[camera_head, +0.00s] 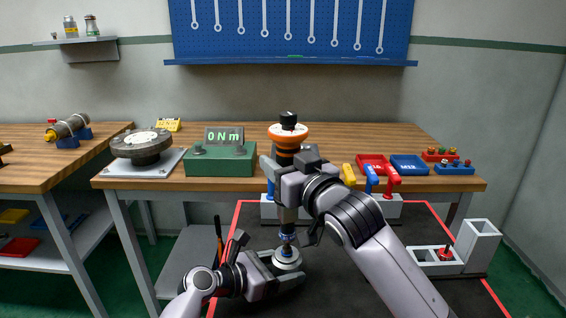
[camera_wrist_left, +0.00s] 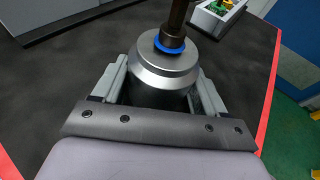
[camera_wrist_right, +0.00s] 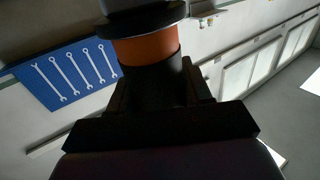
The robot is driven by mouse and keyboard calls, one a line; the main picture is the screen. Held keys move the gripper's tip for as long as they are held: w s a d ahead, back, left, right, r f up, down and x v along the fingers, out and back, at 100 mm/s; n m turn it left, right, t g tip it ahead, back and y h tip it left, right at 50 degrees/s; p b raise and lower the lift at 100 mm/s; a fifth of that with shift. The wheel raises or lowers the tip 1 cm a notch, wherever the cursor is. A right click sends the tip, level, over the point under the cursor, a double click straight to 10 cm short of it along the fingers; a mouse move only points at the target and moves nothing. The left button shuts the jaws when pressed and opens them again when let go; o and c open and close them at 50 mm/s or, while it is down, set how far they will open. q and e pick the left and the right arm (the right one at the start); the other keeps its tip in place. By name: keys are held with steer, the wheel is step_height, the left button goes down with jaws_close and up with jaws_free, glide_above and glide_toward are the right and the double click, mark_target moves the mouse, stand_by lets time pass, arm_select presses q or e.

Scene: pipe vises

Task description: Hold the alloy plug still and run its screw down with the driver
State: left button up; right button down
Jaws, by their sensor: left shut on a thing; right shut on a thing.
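The alloy plug (camera_head: 287,259) is a silver round piece low in the middle of the head view. My left gripper (camera_head: 279,277) is shut on it from the left side. The left wrist view shows the plug (camera_wrist_left: 162,75) between both fingers, with a blue ring and a dark shaft at its top. The driver (camera_head: 288,132) stands upright over the plug, with an orange band and black knob at its top. My right gripper (camera_head: 287,178) is shut on the driver's body. The right wrist view shows its orange band (camera_wrist_right: 147,47). The screw itself is hidden under the driver's tip.
A green torque display (camera_head: 222,158) reads 0 Nm on the wooden bench. Red and blue trays (camera_head: 409,165) and coloured clamp handles (camera_head: 370,176) stand at the right.

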steer(key=shift+f, duration=0.55)
stand_by(1.2)
steer(key=shift+r, duration=0.15)
stand_by(1.7)
steer(key=shift+r, duration=2.55)
arm_select(q)
steer(key=o, duration=1)
steer(key=shift+o, duration=0.2)
